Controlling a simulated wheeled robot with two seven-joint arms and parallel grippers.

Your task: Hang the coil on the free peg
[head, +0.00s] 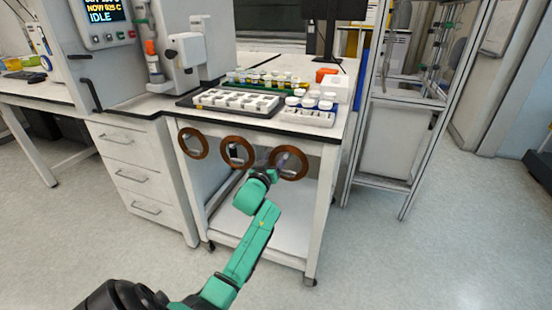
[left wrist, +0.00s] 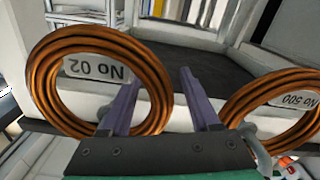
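Three copper-brown coils hang along the front of the bench in the head view: a left one (head: 193,143), a middle one (head: 237,151) and a right one (head: 289,162). My left gripper (head: 276,168) is at the right coil's left side. In the left wrist view the gripper (left wrist: 160,78) is open. One rim of a coil (left wrist: 55,98) passes between its fingers, with no clear grip on it. A second coil (left wrist: 285,98) is at the right. Labels behind both appear upside down. I cannot make out a free peg. My right gripper is not in view.
The bench top (head: 330,133) carries a dark tray (head: 232,101) and a rack of white-capped jars (head: 308,108). A drawer cabinet (head: 140,180) stands to the left and a metal frame (head: 385,150) to the right. The floor in front is clear.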

